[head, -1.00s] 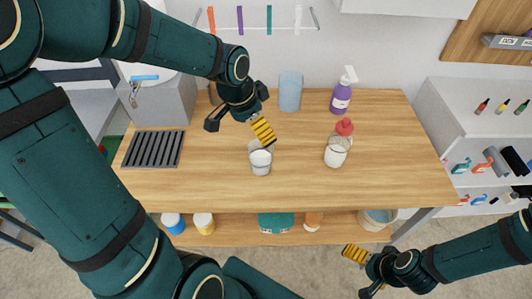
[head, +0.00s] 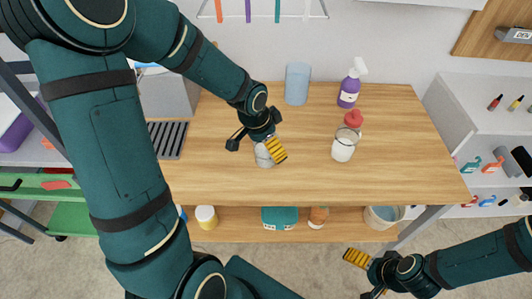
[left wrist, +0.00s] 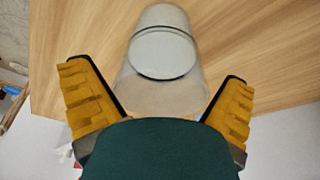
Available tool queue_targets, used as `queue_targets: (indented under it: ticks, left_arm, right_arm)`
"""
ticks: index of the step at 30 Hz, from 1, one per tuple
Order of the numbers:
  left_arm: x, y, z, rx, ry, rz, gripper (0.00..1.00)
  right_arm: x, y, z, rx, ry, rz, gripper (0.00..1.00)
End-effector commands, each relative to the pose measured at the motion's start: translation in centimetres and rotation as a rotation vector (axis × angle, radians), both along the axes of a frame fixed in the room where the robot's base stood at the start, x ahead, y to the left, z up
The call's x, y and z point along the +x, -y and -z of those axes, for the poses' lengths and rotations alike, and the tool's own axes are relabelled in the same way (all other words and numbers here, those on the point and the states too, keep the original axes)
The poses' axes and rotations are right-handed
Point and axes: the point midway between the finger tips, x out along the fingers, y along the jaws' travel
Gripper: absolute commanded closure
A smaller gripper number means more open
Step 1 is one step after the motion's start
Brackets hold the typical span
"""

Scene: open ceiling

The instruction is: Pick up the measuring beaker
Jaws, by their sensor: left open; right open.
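A clear glass beaker with pale contents (head: 263,158) stands upright on the wooden table, partly hidden behind my left gripper (head: 259,150). In the left wrist view the clear beaker (left wrist: 163,50) lies ahead of and between the two yellow-padded fingers of my left gripper (left wrist: 153,74). The fingers are spread, with a gap on either side of it. A second clear beaker with white contents (head: 342,149) stands to the right on the table. My right gripper (head: 363,274) is open and empty, low over the floor in front of the table.
On the wooden table (head: 400,175), a red-capped bottle (head: 354,118) stands close behind the second beaker. A purple spray bottle (head: 349,90) and a blue-grey container (head: 297,83) stand at the back. A dark grate (head: 168,139) is at the left. The table's right part is clear.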

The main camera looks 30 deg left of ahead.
Motion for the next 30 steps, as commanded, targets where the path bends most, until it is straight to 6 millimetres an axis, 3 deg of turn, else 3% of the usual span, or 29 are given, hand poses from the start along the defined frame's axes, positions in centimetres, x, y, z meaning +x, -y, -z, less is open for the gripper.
queue_targets:
  ticks: [6, 12, 17, 30]
  left_arm:
    - [0.09, 0.01, 0.14, 0.000, 0.001, 0.000, 0.00]
    - [0.08, 0.01, 0.13, 0.000, 0.001, 0.000, 0.61]
    - [0.07, 0.01, 0.15, 0.000, 0.001, 0.000, 0.67]
    - [0.10, 0.03, 0.03, 0.000, 0.002, 0.000, 0.68]
  right_arm:
    - [0.04, 0.01, 0.02, 0.000, 0.001, 0.000, 0.00]
    - [0.04, 0.00, 0.02, 0.000, 0.001, 0.000, 0.00]
    - [0.04, 0.01, 0.02, 0.000, 0.001, 0.000, 0.00]
    - [0.04, 0.01, -0.01, 0.000, 0.001, 0.000, 0.00]
